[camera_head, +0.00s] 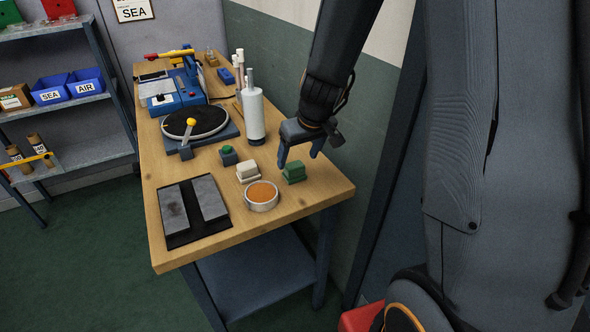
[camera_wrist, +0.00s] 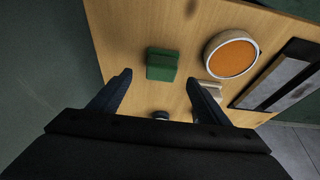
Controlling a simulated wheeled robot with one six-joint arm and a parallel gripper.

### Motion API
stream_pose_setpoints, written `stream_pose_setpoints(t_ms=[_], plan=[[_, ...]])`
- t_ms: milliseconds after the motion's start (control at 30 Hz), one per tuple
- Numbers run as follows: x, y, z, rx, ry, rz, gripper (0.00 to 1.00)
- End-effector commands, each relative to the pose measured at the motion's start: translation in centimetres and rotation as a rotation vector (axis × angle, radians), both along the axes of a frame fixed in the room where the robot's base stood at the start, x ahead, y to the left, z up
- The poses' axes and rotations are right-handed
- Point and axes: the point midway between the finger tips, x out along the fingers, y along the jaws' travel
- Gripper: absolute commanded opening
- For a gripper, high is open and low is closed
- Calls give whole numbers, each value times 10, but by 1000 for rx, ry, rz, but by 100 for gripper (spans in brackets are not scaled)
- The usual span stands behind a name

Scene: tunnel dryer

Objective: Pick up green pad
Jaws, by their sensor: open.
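The green pad (camera_head: 293,172) is a small dark green block on the right side of the wooden table (camera_head: 322,187). In the wrist view the green pad (camera_wrist: 161,64) lies ahead of my fingertips, between their lines and a little left of the middle. My gripper (camera_head: 299,158) is open and empty, above and just behind the pad in the head view. In the wrist view my gripper (camera_wrist: 160,78) shows two blue fingers spread apart. The pad appears clear of both fingers; the exact height gap cannot be told.
Beside the pad are a white pad (camera_head: 247,172) and a round dish of orange material (camera_head: 262,195). A green-button box (camera_head: 228,155), a white bottle (camera_head: 252,115) and a dark turntable (camera_head: 197,122) stand farther back. A black tray with grey plates (camera_head: 193,211) lies front left. The wall is close right.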

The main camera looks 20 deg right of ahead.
Motion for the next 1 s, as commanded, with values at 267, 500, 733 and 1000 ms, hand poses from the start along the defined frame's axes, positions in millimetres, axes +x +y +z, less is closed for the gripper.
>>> stream_pose_setpoints(t_ms=[267, 500, 733, 1000], plan=[[11, 4, -31, 0, 3, -2, 70], [22, 6, -56, -1, 1, -1, 70], [23, 7, -56, -1, 0, -1, 70], [22, 7, -56, 0, 1, -1, 33]])
